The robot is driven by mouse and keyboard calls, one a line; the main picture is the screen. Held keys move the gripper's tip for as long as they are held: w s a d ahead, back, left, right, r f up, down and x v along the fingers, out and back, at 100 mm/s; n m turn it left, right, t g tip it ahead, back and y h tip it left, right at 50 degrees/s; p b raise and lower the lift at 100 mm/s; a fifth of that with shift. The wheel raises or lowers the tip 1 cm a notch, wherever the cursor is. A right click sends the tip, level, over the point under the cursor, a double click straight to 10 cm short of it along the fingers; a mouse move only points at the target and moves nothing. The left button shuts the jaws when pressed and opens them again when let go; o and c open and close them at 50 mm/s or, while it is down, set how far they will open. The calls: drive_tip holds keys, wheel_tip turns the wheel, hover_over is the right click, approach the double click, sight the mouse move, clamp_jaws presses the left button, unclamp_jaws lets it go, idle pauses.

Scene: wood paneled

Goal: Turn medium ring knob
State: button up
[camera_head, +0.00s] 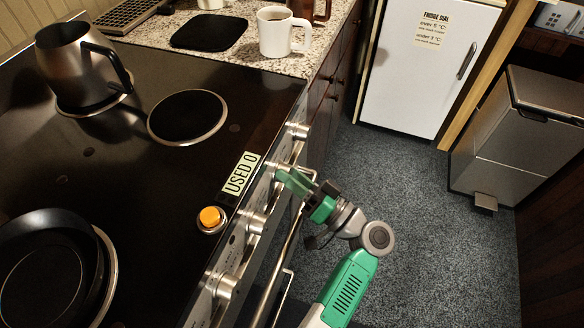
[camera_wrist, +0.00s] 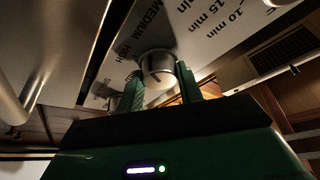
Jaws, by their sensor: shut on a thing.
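Several silver knobs line the front panel of the black stove (camera_head: 130,150). One knob (camera_wrist: 157,68) sits between the two green fingers of my gripper (camera_wrist: 158,88) in the wrist view, and the gripper is shut on it. In the head view my gripper (camera_head: 284,175) reaches the panel from the right, and its fingers partly hide that knob. Printed words "MEDIUM" and "HIGH" show beside the knob in the wrist view, with minute marks farther right. Other knobs (camera_head: 298,130), (camera_head: 255,222) and (camera_head: 224,287) stand free along the panel.
A silver oven handle (camera_head: 276,268) runs below the panel, close to my arm. A kettle (camera_head: 75,65) and a black pan (camera_head: 45,265) stand on the stove. An orange button (camera_head: 210,217) is near its edge. Open floor (camera_head: 410,190) lies to the right.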

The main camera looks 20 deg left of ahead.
drive_tip(key=shift+w+r+m+g+h+p, duration=0.1)
drive_tip(key=shift+m+g+h+p, duration=0.95)
drive_tip(key=shift+m+p, duration=2.6)
drive_tip(key=shift+r+m+g+h+p, duration=0.1)
drive_tip(key=shift+m+g+h+p, duration=0.9)
drive_tip(key=shift+m+p, duration=2.65)
drive_tip(key=shift+w+r+m+g+h+p, duration=0.1)
drive_tip(key=shift+m+g+h+p, duration=0.25)
drive_tip(key=shift+m+h+p, duration=3.1)
drive_tip(key=m+y+b, duration=0.2)
drive_tip(key=m+y, duration=0.1)
drive_tip(key=shift+s, duration=0.1)
drive_tip(key=o, duration=1)
